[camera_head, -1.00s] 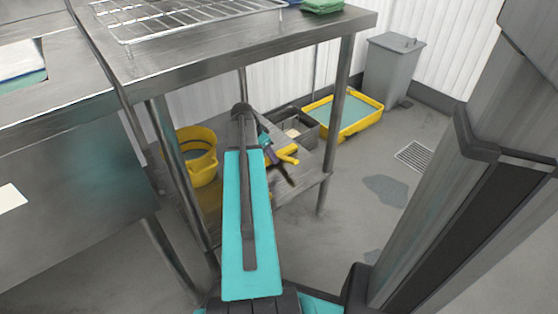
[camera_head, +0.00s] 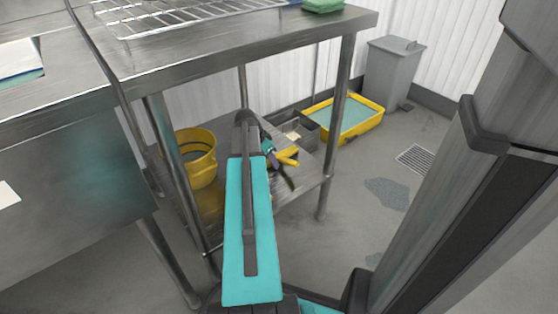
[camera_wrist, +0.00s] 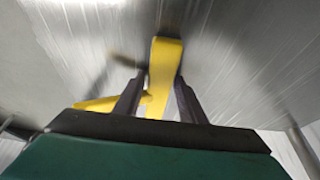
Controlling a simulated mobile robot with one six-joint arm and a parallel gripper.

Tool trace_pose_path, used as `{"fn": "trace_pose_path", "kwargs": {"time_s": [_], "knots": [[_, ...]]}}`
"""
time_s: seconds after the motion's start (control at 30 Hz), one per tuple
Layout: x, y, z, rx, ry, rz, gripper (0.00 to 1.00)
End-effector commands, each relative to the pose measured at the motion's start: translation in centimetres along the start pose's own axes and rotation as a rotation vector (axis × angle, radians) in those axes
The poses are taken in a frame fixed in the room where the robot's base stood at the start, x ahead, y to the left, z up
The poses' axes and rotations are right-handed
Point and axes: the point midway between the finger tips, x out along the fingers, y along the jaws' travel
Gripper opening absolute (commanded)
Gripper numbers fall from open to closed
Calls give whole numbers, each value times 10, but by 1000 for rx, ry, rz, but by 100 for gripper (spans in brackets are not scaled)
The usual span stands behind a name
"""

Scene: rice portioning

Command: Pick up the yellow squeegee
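The yellow squeegee (camera_head: 288,160) lies low by the lower steel shelf in the head view, partly hidden behind my arm. In the wrist view a broad yellow bar of the squeegee (camera_wrist: 164,65) runs between the two dark fingers, with a second yellow part showing to the left of the left finger. My gripper (camera_wrist: 160,80) looks open, with a finger on each side of the bar and a visible gap at the right. The wrist view is blurred, so contact at the left finger is unclear. In the head view my gripper (camera_head: 271,157) is small and partly hidden.
A yellow bucket (camera_head: 198,165) stands on the lower shelf (camera_head: 310,180), left of my arm. The steel tabletop (camera_head: 240,45) lies above, and table legs (camera_head: 335,130) stand on both sides.

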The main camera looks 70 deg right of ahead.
Motion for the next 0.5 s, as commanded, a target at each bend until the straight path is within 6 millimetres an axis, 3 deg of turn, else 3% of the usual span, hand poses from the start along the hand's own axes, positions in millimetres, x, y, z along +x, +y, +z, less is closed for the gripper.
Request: {"fn": "trace_pose_path", "kwargs": {"time_s": [0.03, 0.17, 0.2, 0.5], "knots": [[0, 0, 0, 0, 0, 0, 28], [0, 0, 0, 0, 0, 0, 6], [0, 0, 0, 0, 1, 0, 5], [-2, 0, -1, 0, 1, 0, 4]]}}
